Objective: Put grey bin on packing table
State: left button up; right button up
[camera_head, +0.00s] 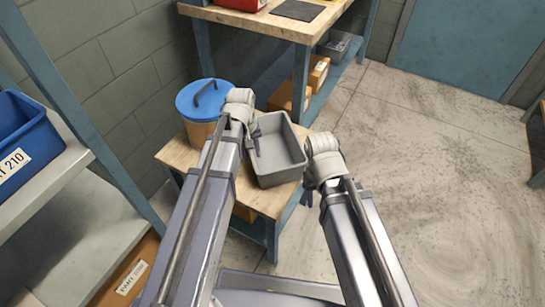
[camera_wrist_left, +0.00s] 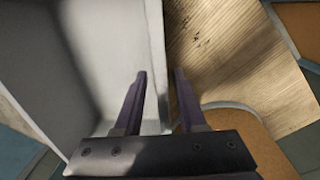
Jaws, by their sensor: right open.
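The grey bin (camera_head: 285,172) is an open, empty-looking box on a small wooden-topped table (camera_head: 178,154). My left gripper (camera_head: 254,143) is at the bin's left wall. In the left wrist view, its two fingers (camera_wrist_left: 161,100) are apart, one on each side of the bin's wall (camera_wrist_left: 154,50), with gaps showing. My right gripper (camera_head: 308,197) is open beside the bin's right side, its fingers mostly hidden by its wrist. A taller wooden-topped table (camera_head: 270,22) stands at the back; I cannot tell for certain whether it is the packing table.
A tub with a blue lid (camera_head: 203,98) stands left of the bin. The back table holds a red container (camera_head: 240,4) and a dark mat (camera_head: 298,10), with boxes (camera_head: 317,73) on its lower shelf. A shelf with a blue bin (camera_head: 22,140) is at left. Floor at right is clear.

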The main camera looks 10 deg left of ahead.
pick_arm(q)
grip_shut()
dwell(1.4)
